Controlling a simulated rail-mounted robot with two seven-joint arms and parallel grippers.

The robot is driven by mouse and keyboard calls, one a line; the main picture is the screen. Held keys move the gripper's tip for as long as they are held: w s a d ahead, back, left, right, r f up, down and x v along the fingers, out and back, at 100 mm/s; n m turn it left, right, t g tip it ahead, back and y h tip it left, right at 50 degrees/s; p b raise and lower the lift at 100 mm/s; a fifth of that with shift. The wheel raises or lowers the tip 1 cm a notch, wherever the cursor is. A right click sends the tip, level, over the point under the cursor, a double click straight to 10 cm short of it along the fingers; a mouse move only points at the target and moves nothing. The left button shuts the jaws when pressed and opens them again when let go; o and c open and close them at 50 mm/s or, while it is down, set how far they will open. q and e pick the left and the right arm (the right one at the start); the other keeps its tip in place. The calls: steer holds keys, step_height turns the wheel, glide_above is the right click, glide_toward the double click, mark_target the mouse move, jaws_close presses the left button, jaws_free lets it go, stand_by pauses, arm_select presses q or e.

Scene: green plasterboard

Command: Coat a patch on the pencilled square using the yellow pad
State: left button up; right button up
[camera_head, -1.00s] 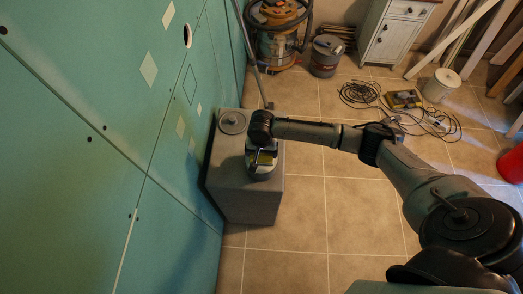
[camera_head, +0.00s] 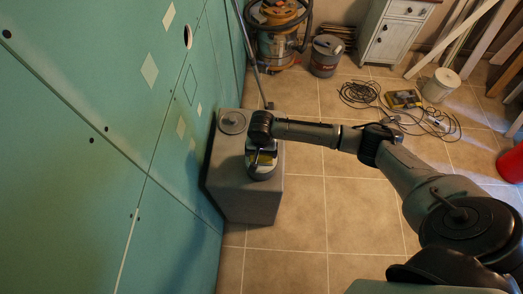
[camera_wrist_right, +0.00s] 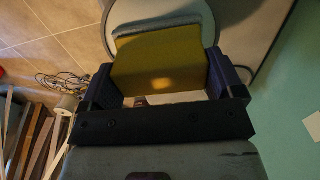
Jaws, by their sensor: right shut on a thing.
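My right gripper (camera_head: 262,152) is over the grey block and points down. It is shut on the yellow pad (camera_wrist_right: 158,62), which sits between the two dark fingers in the right wrist view. The pad also shows as a small yellow patch (camera_head: 265,160) in the head view. Under the pad is a pale round dish (camera_wrist_right: 122,12); whether the pad touches its contents is hidden. The pencilled square (camera_head: 190,85) is a thin dark outline, seen as a diamond, on the green wall at upper left. My left gripper is not in view.
The grey block (camera_head: 245,205) stands close beside the green wall (camera_head: 75,110); a round lid-like disc (camera_head: 232,122) lies on it. A vacuum, bucket and cables (camera_head: 362,94) lie farther back. Tiled floor is clear in front.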

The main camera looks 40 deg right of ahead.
stand_by(0.3)
steer(key=shift+f+p, duration=0.1)
steer(key=shift+p, duration=0.2)
stand_by(0.6)
stand_by(0.6)
step_height(320, 180, up, 3)
steer(key=p, duration=0.4)
step_height(320, 180, up, 4)
steer(key=p, duration=0.5)
steer(key=shift+p, duration=0.3)
stand_by(0.5)
